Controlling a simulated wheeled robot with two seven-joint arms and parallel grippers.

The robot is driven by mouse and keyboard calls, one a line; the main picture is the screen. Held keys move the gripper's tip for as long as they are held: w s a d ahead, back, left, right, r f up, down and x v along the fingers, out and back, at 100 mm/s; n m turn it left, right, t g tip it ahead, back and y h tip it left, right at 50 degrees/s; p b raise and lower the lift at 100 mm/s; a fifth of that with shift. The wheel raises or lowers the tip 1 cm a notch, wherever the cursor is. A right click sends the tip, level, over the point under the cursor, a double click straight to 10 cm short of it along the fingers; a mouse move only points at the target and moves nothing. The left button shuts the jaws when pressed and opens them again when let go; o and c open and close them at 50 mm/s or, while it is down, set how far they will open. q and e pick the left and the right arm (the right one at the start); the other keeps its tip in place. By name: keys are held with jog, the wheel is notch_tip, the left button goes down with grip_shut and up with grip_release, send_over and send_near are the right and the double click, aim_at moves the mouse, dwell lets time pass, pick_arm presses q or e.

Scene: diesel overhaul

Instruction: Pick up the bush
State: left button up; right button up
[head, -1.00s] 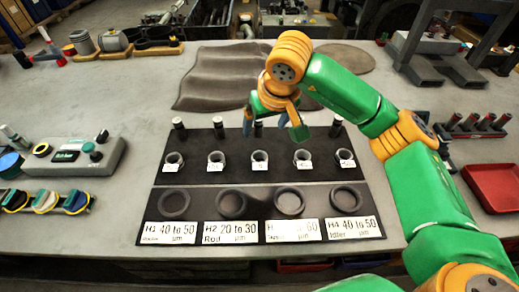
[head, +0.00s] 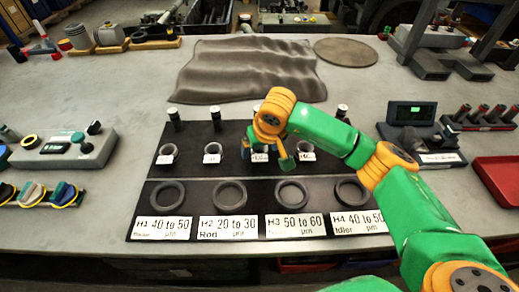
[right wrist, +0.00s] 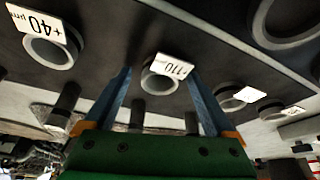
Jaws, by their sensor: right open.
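Several small grey bushes with white tags stand in a row on a black board (head: 135,225). Two of them, a left one (head: 168,155) and another (head: 212,154), show clearly in the head view. My right gripper (head: 266,158) is open over this row, partly covering a bush. In the right wrist view, the blue fingers of my right gripper (right wrist: 158,72) are spread to either side of a bush tagged 110 (right wrist: 160,79). Contact cannot be told. A bush tagged +40 (right wrist: 50,52) is at the upper left there. My left gripper is not in view.
Larger dark rings (head: 229,194) lie in the front row behind labels H1 to H4. Dark pegs (head: 173,117) stand behind the bushes. A grey device (head: 62,150) is at left; a gauge with a screen (head: 412,114) and a red tray (head: 500,178) are at right.

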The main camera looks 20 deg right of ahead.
jog(key=c, duration=1.4)
